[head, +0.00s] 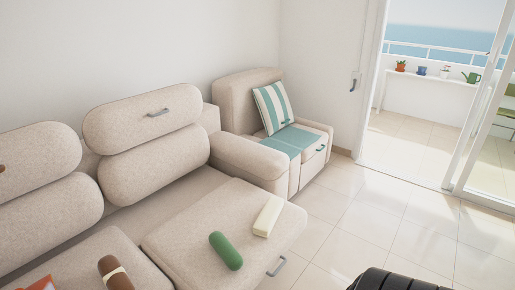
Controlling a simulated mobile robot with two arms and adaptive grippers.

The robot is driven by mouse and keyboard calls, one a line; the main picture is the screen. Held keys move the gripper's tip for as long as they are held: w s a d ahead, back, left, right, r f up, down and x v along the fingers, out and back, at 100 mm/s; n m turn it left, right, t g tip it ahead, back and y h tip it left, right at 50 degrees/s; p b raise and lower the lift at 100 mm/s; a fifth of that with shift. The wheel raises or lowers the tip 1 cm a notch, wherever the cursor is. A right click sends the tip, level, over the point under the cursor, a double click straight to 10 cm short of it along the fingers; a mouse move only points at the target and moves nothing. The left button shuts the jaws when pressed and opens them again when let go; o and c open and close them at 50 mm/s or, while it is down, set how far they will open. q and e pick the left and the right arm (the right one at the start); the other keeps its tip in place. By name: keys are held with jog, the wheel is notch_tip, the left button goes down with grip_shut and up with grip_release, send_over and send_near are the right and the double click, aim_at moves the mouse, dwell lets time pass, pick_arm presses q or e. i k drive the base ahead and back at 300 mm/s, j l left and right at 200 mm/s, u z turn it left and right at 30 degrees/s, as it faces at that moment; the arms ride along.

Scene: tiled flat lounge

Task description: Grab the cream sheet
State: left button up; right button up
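A cream, long folded or block-shaped piece (268,216) lies on the front right part of the sofa seat. It is the only loose cream item I see; I cannot tell if it is a folded sheet. A green rounded roll (226,251) lies just left of it, apart from it. Neither of my grippers can be made out in the head view, and nothing is seen touching the cream piece.
The beige sofa (190,225) also bears a brown roll with a pale band (114,272) and an orange item (42,284). An armchair (240,105) holds a striped cushion (273,107) and a teal cloth (290,141). Tiled floor (370,225) on the right is clear.

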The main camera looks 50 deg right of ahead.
aim_at(265, 223)
jog(key=l+u, duration=0.2)
jog(key=l, duration=1.3)
jog(key=k+l+u, duration=0.15)
jog(key=l, duration=1.35)
jog(key=i, duration=0.05)
